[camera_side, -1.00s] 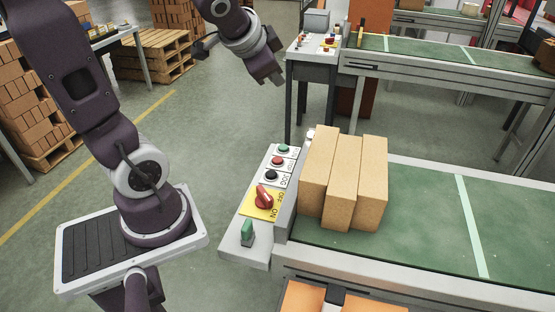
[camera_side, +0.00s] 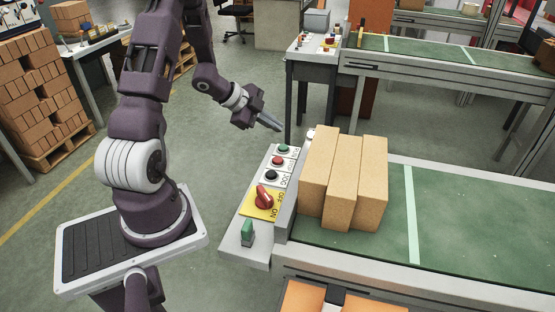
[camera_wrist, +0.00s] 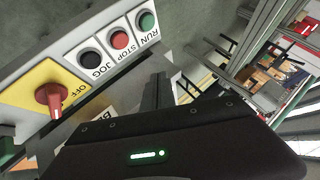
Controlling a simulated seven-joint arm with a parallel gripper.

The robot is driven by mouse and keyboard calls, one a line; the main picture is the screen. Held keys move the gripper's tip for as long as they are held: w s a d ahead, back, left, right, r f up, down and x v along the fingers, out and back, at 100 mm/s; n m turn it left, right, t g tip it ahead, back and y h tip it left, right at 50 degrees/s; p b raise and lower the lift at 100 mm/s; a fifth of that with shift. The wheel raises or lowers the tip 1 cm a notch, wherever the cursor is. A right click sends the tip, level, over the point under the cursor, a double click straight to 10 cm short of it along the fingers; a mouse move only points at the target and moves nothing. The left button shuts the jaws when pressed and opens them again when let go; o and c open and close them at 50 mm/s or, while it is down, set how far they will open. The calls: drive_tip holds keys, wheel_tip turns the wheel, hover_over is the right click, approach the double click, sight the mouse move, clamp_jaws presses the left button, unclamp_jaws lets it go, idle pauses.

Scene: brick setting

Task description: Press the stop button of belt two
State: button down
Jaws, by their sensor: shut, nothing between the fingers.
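The near belt's control panel (camera_side: 236,237) carries a green RUN button (camera_side: 284,148), a red STOP button (camera_side: 278,160), a black JOG button (camera_side: 271,174) and a red rotary switch (camera_side: 264,198) on a yellow plate. In the wrist view the red STOP button (camera_wrist: 121,39) sits between the green RUN button (camera_wrist: 147,21) and the black JOG button (camera_wrist: 90,60). My gripper (camera_side: 278,127) is shut and empty, its tips above and beyond the RUN end of the panel, apart from it. The fingers (camera_wrist: 157,88) show dark in the wrist view. I see no belt number.
Several tan boxes (camera_side: 341,190) stand at the left end of the near green belt (camera_side: 470,225), right beside the panel. A green switch (camera_side: 248,231) is at the panel's front. A second belt (camera_side: 430,50) with its own button panel (camera_side: 316,44) stands behind.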

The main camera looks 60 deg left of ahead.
sight(274, 160)
drive_tip(key=shift+f, duration=4.4)
drive_tip(key=shift+f, duration=0.4)
drive_tip(key=shift+f, duration=0.45)
drive_tip(key=shift+r, duration=0.85)
